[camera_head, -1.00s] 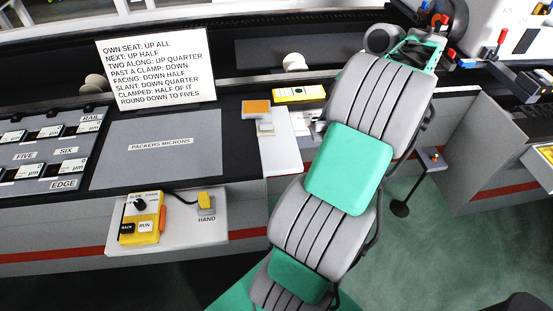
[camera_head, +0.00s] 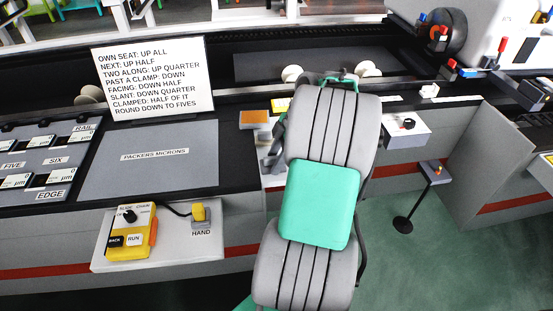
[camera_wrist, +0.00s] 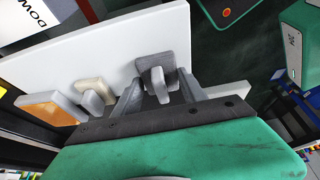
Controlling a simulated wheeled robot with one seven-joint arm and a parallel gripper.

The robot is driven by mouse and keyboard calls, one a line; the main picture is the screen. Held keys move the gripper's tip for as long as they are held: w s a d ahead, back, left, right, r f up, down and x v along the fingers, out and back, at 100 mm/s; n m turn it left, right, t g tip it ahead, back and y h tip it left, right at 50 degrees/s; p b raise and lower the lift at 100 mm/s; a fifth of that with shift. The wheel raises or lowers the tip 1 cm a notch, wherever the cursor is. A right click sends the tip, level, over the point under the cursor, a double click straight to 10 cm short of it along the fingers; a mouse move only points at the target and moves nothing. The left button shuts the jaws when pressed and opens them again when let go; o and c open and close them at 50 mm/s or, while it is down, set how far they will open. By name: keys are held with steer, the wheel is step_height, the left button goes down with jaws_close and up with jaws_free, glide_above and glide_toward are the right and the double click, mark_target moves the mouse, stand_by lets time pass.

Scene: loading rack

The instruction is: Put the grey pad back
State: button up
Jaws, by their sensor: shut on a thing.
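In the wrist view my gripper (camera_wrist: 160,90) is shut on the grey pad (camera_wrist: 155,72), a small dark grey block with a tab between the two grey fingers. The pad is over or at a white shelf (camera_wrist: 135,45); I cannot tell whether it touches. A beige pad (camera_wrist: 92,90) and an orange pad (camera_wrist: 48,108) are to its left. In the head view the orange pad (camera_head: 254,118) lies on the bench end, and my arm hides much of the white shelf. The gripper itself is mostly hidden there.
A sign (camera_head: 155,78) stands at the back of the bench. A grey panel (camera_head: 150,160) marked "PACKERS MICRONS" lies in front of it. A yellow control box (camera_head: 132,232) and a HAND switch (camera_head: 201,215) are at the front. A knob box (camera_head: 407,128) is to the right of my arm.

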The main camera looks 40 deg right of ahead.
steer(key=shift+f, duration=0.2)
steer(key=o, duration=1.4)
steer(key=shift+r, duration=0.1)
steer(key=shift+o, duration=0.2)
